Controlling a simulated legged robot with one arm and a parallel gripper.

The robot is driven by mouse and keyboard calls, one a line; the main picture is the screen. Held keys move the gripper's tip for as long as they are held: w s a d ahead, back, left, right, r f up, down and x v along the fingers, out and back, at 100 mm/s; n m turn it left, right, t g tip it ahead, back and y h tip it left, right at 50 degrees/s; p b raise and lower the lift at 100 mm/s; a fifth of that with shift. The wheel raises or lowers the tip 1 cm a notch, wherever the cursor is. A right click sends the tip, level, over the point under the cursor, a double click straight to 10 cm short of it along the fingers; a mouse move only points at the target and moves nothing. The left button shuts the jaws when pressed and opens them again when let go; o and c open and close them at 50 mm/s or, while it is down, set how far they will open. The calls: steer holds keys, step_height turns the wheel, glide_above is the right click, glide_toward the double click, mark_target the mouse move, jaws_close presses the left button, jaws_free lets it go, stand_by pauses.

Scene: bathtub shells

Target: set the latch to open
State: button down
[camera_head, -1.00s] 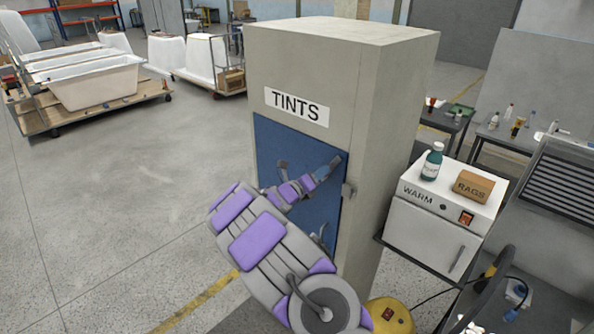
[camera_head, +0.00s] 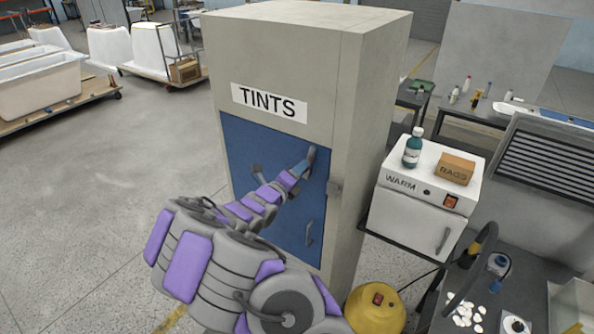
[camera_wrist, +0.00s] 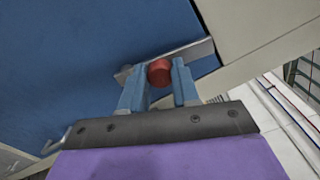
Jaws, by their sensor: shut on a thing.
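The latch is a grey metal bar (camera_wrist: 195,52) with a round red knob (camera_wrist: 159,72), seen close up in the wrist view. In the head view my gripper (camera_head: 308,160) is at the upper right of the blue door (camera_head: 240,150), under the TINTS label (camera_head: 269,102). There it hides most of the latch.
A door handle (camera_head: 310,232) sits below my gripper. The tall cabinet (camera_head: 290,50) stands beside a white warmer (camera_head: 415,215) carrying a green bottle (camera_head: 412,148) and a RAGS box (camera_head: 455,169). A yellow round object (camera_head: 376,308) is on the floor at the right. Open floor lies left.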

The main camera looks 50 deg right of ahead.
steer(key=shift+f, duration=0.3)
steer(key=c, duration=1.1)
jaws_free()
steer(key=shift+d+r, duration=0.1)
steer(key=s+a+b, duration=0.1)
steer(key=a+b, duration=0.1)
steer(key=a, duration=1.5)
steer(key=shift+a, duration=0.2)
steer(key=shift+s, duration=0.15)
